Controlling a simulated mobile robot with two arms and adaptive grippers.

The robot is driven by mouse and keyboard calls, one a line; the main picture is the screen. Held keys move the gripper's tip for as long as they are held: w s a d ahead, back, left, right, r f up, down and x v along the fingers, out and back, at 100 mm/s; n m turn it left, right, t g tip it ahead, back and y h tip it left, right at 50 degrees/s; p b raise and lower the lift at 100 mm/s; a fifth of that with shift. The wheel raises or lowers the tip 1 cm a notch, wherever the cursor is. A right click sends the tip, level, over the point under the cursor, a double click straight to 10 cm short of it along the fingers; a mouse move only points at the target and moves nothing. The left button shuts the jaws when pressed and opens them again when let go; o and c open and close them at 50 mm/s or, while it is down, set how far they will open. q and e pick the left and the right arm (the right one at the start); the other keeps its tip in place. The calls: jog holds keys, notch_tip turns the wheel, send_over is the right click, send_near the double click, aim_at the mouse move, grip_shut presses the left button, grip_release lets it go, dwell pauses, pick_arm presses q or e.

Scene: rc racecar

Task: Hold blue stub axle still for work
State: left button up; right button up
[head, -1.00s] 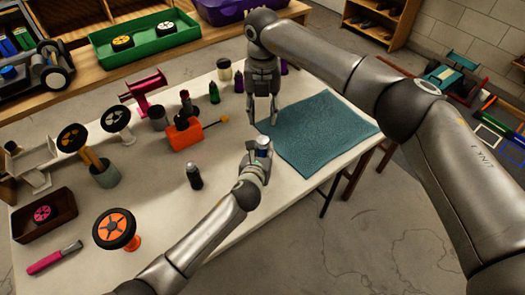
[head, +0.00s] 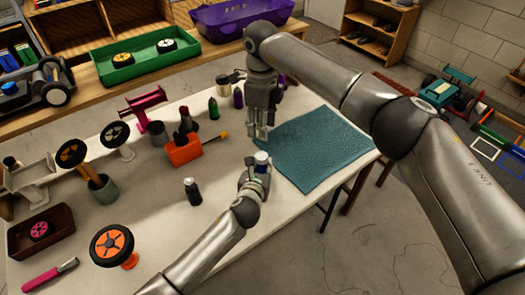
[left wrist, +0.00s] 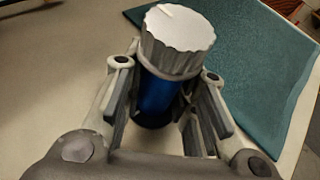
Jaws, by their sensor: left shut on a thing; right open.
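The blue stub axle is a blue cylinder with a ribbed silver-grey cap. In the head view the stub axle (head: 261,158) stands upright, cap up, near the table's right part. My left gripper (head: 257,172) is shut on it from the near side. In the left wrist view the blue body (left wrist: 157,95) sits between the finger pads of my left gripper (left wrist: 165,105), with the cap (left wrist: 178,42) above them; its lower end is partly hidden. My right gripper (head: 257,137) points down, open and empty, just behind and above the cap.
A teal mat (head: 318,145) lies right of the stub axle. An orange tool (head: 182,150), a dark bottle (head: 192,190), green bottle (head: 214,109) and orange wheel (head: 111,245) stand to the left. The table (head: 150,210) is bare around the left arm.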

aim_at(262, 155)
notch_tip(262, 155, down, 11)
jog(key=n, duration=1.4)
jog(key=shift+w+d, duration=0.1)
jog(key=shift+c, duration=0.4)
jog(key=c, duration=0.7)
